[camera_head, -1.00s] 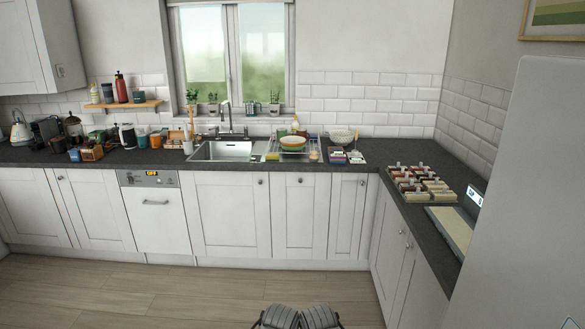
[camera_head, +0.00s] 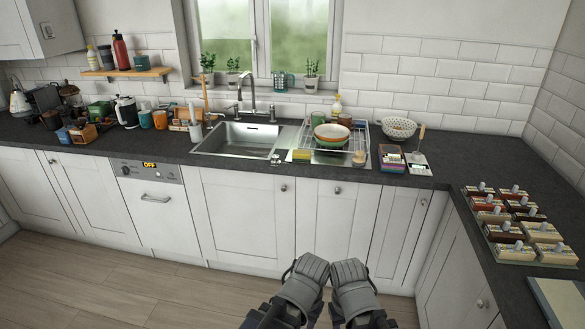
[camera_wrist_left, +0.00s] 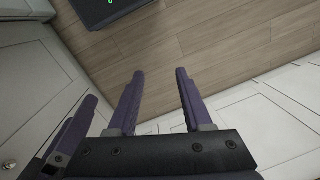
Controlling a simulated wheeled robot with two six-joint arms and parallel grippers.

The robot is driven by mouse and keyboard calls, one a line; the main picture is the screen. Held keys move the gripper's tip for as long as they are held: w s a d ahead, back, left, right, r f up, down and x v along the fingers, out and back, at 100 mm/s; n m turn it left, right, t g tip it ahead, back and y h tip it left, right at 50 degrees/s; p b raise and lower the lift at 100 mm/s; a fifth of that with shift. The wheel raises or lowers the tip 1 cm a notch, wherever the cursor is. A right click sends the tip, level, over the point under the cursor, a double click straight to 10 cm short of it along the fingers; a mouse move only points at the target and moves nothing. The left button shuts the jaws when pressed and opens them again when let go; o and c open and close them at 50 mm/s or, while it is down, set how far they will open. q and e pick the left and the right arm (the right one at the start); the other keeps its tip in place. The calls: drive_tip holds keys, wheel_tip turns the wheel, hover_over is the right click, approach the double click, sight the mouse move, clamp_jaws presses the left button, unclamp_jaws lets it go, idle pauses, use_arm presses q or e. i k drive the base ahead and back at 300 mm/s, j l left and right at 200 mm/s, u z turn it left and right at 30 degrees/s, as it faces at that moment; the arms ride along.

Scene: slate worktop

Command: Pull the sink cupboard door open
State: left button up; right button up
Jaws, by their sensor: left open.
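The sink cupboard door (camera_head: 246,219) is a white panelled door below the sink, with a small round knob (camera_head: 276,187) near its top right corner. It looks closed, flush with its neighbours. My left gripper (camera_wrist_left: 160,74) is open and empty in the left wrist view, above the wooden floor. In the head view my two arms reach in side by side at the bottom, apart from the cupboard fronts; their fingers are hidden there. More purple fingers, seemingly my right gripper's (camera_wrist_left: 76,122), show at the left of the wrist view; their gap is unclear.
The dishwasher (camera_head: 155,208) stands left of the sink door; another white door (camera_head: 326,222) is to its right. The sink (camera_head: 238,139) and dish rack (camera_head: 332,145) are on the dark worktop above. Wooden floor (camera_head: 160,297) is clear before the cupboards. The worktop turns forward at the right.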

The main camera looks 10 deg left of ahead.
sight(247, 218)
drive_tip(key=i+l+u, duration=0.1)
drive_tip(key=i+u, duration=0.2)
drive_tip(key=i, duration=0.25)
drive_tip(key=i+l+u, duration=0.25)
drive_tip(key=i, duration=0.3)
